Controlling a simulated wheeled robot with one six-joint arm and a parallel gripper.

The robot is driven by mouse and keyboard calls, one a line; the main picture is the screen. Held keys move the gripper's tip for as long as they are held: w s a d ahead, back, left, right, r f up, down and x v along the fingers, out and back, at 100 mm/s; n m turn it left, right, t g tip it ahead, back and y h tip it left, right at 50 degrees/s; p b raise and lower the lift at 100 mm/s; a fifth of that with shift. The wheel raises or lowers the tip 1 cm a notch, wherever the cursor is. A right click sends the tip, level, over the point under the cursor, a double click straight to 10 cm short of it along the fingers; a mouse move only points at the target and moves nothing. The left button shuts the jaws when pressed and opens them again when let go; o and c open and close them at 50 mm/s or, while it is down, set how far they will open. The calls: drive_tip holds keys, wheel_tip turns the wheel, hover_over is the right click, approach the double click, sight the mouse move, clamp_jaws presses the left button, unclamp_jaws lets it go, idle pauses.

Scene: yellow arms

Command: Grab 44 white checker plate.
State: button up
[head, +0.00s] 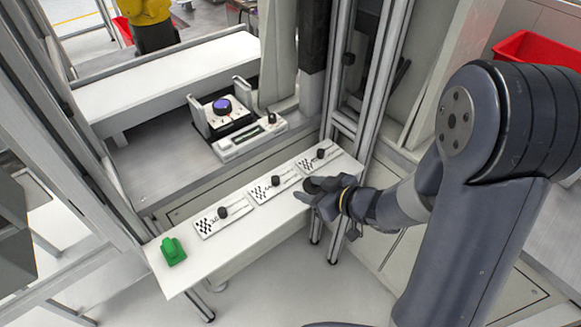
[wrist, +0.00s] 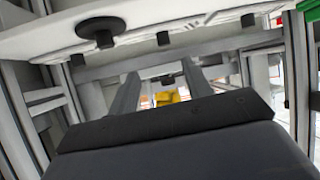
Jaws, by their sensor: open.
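Three white checker plates with black knobs lie in a row on a narrow white shelf (head: 235,246): a left plate (head: 209,227), a middle plate (head: 264,193) and a right plate (head: 312,164). Their printed numbers are too small to read, so I cannot tell which is 44. My gripper (head: 308,190) is open and empty beside the shelf's front edge, near the middle and right plates.
A green block (head: 172,250) sits at the shelf's left end. Metal frame posts (head: 365,75) rise close to the shelf's right end. A red bin (head: 535,50) is at the far right.

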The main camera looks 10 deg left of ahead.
sight(277, 180)
drive_tip(key=shift+x, duration=0.9)
drive_tip(key=x, duration=1)
drive_tip(key=shift+s+a+r, duration=0.1)
drive_tip(key=shift+s+a, duration=0.1)
drive_tip(key=shift+c, duration=0.6)
clamp_jaws()
